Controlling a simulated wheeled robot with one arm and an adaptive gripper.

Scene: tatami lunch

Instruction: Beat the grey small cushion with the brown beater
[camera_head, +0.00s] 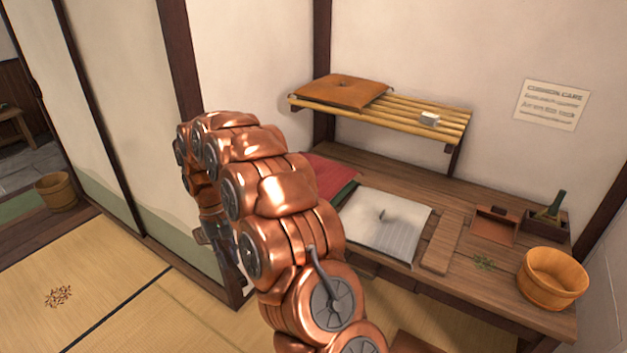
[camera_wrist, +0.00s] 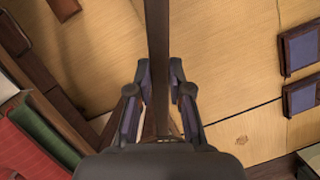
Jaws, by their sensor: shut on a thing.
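The grey small cushion (camera_head: 388,222) lies flat on the wooden desk, pale grey with a tuft in its middle. My gripper (camera_head: 218,234) is left of the desk in the head view, partly hidden by my copper arm. In the wrist view my gripper (camera_wrist: 159,82) is shut on a long dark brown handle, taken to be the brown beater (camera_wrist: 157,40). The handle runs up out of the picture between the fingers. The beater's head is not in view. The gripper and cushion are well apart.
A red cushion (camera_head: 328,170) lies left of the grey one. An orange cushion (camera_head: 342,90) and a small white block (camera_head: 430,118) sit on the slatted shelf (camera_head: 455,122) above. A wooden tub (camera_head: 553,280) stands on the desk's right. Open tatami (camera_head: 130,260) lies left.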

